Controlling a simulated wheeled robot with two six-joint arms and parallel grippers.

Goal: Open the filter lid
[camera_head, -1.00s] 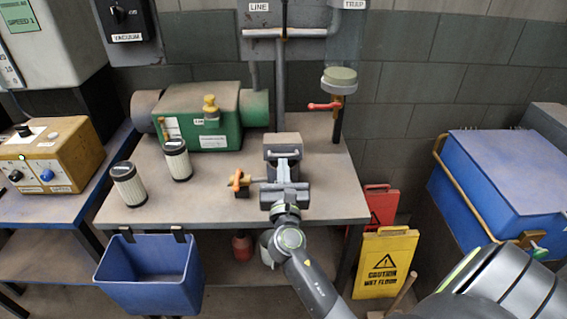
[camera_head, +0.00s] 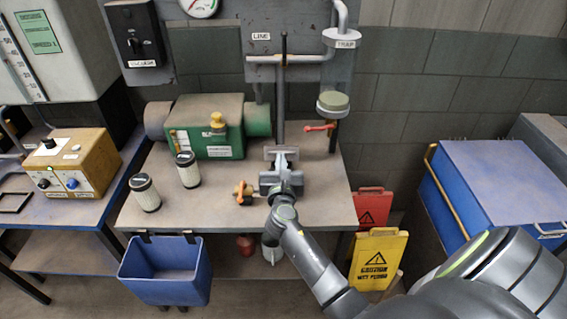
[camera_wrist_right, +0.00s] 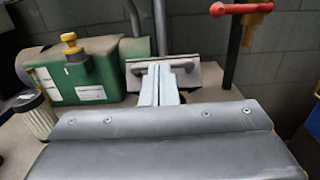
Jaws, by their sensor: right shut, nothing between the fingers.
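The grey filter housing sits on the table under my right gripper (camera_head: 282,163), which hides much of it in the head view. A grey plate with a bar handle, which looks like the filter lid (camera_wrist_right: 202,72), is just beyond the fingertips in the right wrist view. It also shows in the head view (camera_head: 271,153). My right gripper is shut and empty, its fingers overlapping the plate in view. I cannot tell whether they touch it, nor how far the lid is open. An orange knob (camera_head: 243,193) is left of the housing. My left gripper is not in view.
Two white filter cartridges (camera_head: 146,194) stand on the table's left, with a green pump (camera_head: 207,125) behind. A pipe with a red handle (camera_head: 319,128) rises at the back right. A blue bin (camera_head: 165,272) hangs at the front. A yellow sign (camera_head: 377,260) stands below right.

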